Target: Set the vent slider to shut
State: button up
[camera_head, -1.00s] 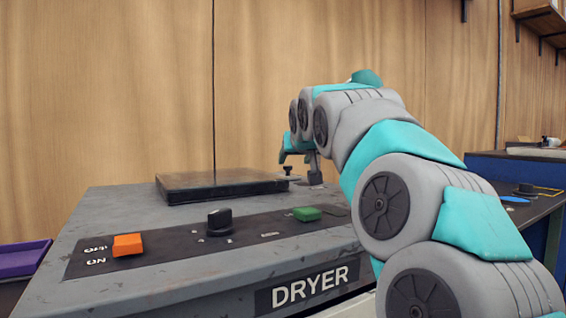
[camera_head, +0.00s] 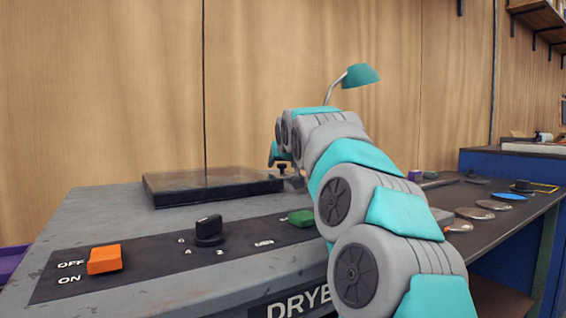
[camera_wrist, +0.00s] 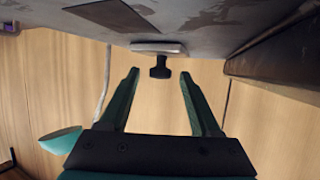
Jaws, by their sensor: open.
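A small black knob, which looks like the vent slider's handle (camera_wrist: 160,70), sticks out from a pale plate (camera_wrist: 144,47) on the dryer top in the wrist view. In the head view the knob (camera_head: 282,169) is just right of the dark raised slab, beside my gripper. My gripper (camera_wrist: 159,74) is open, its two green fingers on either side of the knob with gaps. Whether the fingertips reach as far as the knob is unclear. In the head view my arm hides much of my gripper (camera_head: 280,152). No slider markings are readable.
The dark slab (camera_head: 212,186) lies on the dryer (camera_head: 95,208). The front panel holds an orange switch (camera_head: 104,259), a black dial (camera_head: 209,229) and a green button (camera_head: 301,217). A teal lamp (camera_head: 361,76) stands behind my arm. A side bench (camera_head: 480,195) carries several discs.

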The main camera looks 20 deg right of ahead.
grip_shut()
dwell(0.5)
dwell(0.9)
